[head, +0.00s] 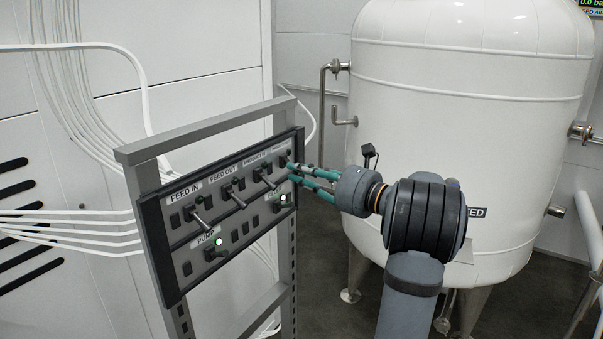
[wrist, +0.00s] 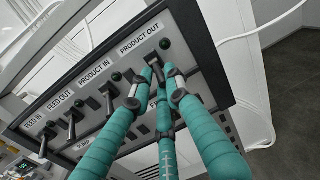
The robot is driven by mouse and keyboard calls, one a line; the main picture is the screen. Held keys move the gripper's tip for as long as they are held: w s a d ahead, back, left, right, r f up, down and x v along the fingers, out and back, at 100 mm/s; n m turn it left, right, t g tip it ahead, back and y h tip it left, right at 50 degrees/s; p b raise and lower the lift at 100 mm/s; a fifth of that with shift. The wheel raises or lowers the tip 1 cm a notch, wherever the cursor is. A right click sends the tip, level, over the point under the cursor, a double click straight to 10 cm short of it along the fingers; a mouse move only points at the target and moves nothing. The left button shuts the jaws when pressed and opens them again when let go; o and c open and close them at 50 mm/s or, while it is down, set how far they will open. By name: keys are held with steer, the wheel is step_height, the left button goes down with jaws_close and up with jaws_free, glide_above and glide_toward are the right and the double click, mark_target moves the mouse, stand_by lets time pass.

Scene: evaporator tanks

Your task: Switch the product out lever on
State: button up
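The control panel (head: 222,215) carries a row of levers under the labels FEED IN, FEED OUT, PRODUCT IN and PRODUCT OUT. In the wrist view the product out lever (wrist: 154,63) is at the right end of the row, just below its label (wrist: 140,40). My gripper (head: 293,172) has teal fingers and is at the panel's right end. In the wrist view my gripper (wrist: 158,82) has its fingertips spread around the product out lever, with gaps between them. The fingers hide the lever's lower part, and I cannot tell whether they touch it.
The product in lever (wrist: 109,98) is close to the left of my fingers. A large white tank (head: 460,110) stands behind my arm. White cables (head: 80,222) run to the panel's left.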

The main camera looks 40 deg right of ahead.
steer(key=shift+s+d+f, duration=0.1)
steer(key=shift+f, duration=0.05)
jaws_close()
steer(key=shift+p, duration=0.3)
steer(key=r+g+p, duration=0.1)
steer(key=g+p, duration=0.2)
steer(key=p, duration=0.7)
steer(key=r+g+h+p, duration=0.1)
steer(key=g+p, duration=0.3)
steer(key=p, duration=0.6)
steer(key=r+g+p, duration=0.3)
steer(key=p, duration=0.7)
steer(key=shift+w+n+g+h, duration=0.3)
steer(key=shift+g+h, duration=0.1)
steer(key=shift+f+p, duration=0.2)
steer(key=shift+p, duration=0.15)
